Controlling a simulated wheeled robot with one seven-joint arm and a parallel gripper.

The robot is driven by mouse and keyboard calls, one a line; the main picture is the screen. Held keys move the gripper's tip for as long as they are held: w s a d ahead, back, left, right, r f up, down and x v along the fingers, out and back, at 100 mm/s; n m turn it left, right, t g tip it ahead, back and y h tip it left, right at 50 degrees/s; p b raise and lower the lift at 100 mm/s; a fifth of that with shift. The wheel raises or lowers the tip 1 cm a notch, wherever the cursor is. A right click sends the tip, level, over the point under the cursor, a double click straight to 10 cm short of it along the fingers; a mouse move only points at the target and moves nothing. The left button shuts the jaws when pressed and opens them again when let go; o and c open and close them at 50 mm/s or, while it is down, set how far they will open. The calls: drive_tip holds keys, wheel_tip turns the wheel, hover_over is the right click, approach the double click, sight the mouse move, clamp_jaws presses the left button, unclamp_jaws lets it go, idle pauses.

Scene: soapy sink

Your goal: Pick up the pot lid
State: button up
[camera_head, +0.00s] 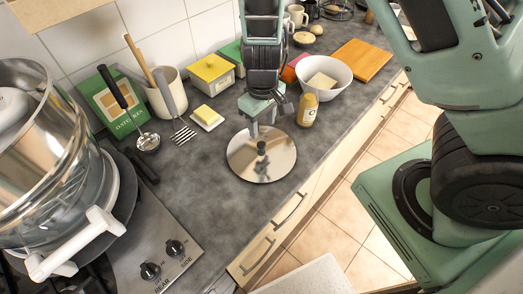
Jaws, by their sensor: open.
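The pot lid (243,163) is a round, shiny metal disc with a dark knob (261,147) at its middle. It lies on the grey counter, near the front edge. My gripper (264,118) comes down from above, just behind the knob in the picture. Its jaws are open, and one finger shows close to the knob. No grip on the lid shows, and I cannot tell the exact gap between fingers and knob. The arm hides part of the counter behind the lid.
A large shiny pot (68,190) stands on the hob at left. A butter dish (207,118), fork (182,129) and ladle (148,142) lie left of the lid. A mustard-coloured jar (307,110) and white bowl (334,87) stand right. Counter in front-left of the lid is clear.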

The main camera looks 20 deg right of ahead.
sight(262, 144)
wheel_tip(262, 144, down, 8)
drive_tip(key=shift+w+f, duration=0.1)
drive_tip(key=shift+f, duration=0.15)
drive_tip(key=shift+a, duration=0.1)
clamp_jaws()
